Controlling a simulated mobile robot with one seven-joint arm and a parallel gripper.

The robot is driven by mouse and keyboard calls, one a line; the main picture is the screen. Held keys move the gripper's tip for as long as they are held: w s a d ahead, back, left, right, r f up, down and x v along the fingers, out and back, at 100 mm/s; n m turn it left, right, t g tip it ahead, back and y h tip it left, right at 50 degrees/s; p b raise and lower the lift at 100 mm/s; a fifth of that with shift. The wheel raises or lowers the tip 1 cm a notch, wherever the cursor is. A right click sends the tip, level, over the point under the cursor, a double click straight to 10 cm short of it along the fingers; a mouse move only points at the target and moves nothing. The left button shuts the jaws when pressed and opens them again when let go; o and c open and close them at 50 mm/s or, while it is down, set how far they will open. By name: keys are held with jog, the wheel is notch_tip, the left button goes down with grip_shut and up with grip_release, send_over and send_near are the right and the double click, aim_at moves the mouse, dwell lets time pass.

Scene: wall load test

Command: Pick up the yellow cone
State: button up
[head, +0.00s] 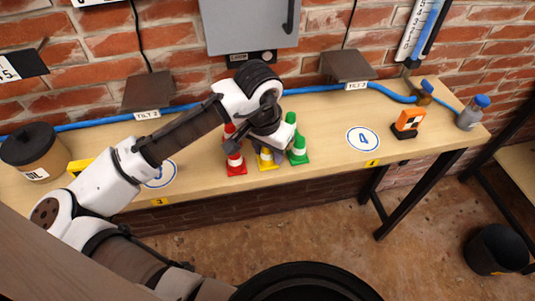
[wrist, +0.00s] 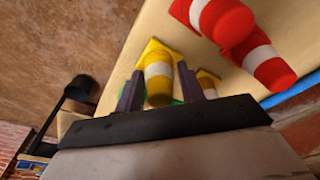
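The yellow cone (head: 266,160), with a white band, stands on the wooden bench between red and green cones. In the wrist view the yellow cone (wrist: 158,82) sits between the two fingers of my gripper (wrist: 160,86). The fingers are open on either side of it, and a narrow gap shows at the right finger. In the head view my wrist hides most of the fingers and the upper cone. Part of a second yellow cone (wrist: 208,82) shows beyond the right finger in the wrist view.
Red cones (head: 236,160) stand close on the left and green cones (head: 298,152) close on the right. A blue hose (head: 200,107) runs along the back. An orange block (head: 409,120) and a bottle (head: 472,112) are at the far right. The bench around the blue 4 mark is clear.

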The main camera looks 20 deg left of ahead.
jog(key=c, duration=0.6)
jog(key=shift+r, duration=0.15)
